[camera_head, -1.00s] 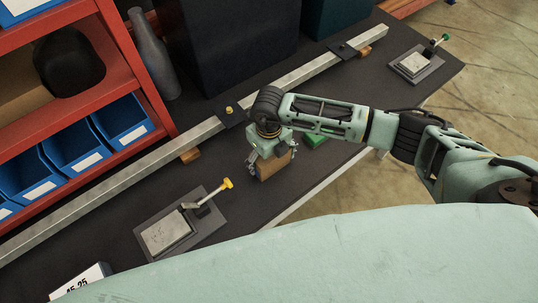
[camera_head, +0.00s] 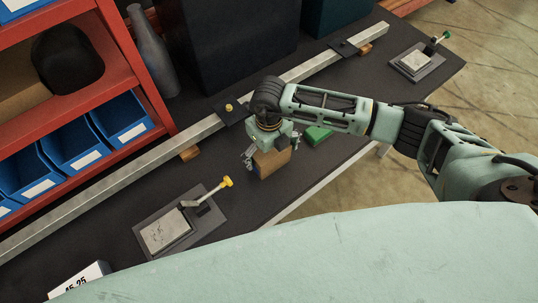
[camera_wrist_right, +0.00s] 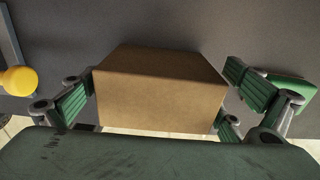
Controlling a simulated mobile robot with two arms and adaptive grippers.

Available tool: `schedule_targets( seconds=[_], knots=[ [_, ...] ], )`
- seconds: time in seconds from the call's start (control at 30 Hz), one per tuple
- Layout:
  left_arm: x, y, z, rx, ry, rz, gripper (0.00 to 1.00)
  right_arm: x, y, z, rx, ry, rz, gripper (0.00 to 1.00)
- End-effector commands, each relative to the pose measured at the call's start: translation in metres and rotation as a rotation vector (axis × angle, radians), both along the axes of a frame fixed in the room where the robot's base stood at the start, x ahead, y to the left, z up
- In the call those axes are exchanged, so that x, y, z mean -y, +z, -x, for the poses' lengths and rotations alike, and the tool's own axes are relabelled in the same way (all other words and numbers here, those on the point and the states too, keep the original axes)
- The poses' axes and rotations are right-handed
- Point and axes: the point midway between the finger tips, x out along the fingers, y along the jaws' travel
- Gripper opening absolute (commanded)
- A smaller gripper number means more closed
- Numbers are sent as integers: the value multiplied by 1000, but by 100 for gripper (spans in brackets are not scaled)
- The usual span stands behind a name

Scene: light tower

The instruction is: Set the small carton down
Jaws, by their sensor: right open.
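The small carton (camera_head: 271,163) is a plain brown box on the dark table, under my right gripper. It also fills the middle of the right wrist view (camera_wrist_right: 160,92). My right gripper (camera_head: 268,152) points down at the carton from above. Its green-padded fingers stand on both sides of the carton in the right wrist view, open, with a gap on the left side; on the right the finger is very close to the box. The carton's underside is hidden. My left gripper is out of view.
A plate with a yellow-tipped lever (camera_head: 168,232) lies left of the carton, and a green block (camera_head: 318,135) lies right of it. A long metal bar (camera_head: 130,172) runs behind. A similar green-tipped device (camera_head: 416,64) sits far right. Blue bins (camera_head: 72,143) stand at left.

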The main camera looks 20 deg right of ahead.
Motion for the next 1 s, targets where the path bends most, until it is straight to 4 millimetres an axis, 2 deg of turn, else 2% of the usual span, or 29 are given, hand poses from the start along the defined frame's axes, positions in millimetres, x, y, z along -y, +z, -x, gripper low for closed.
schedule_targets(
  seconds=[0.03, 0.3, 0.5, 0.67, 1.0],
  knots=[
    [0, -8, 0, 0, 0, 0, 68, 0, 7, -1, 5, 2, -2, 100],
    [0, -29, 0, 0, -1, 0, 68, 0, 66, -1, 5, 1, -2, 100],
    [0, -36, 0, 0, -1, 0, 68, 0, 93, 1, 1, 0, 0, 100],
    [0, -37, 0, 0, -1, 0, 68, 0, 101, 1, -1, 0, 1, 100],
    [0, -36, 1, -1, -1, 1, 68, 0, 101, 2, -2, 0, 1, 100]
  ],
)
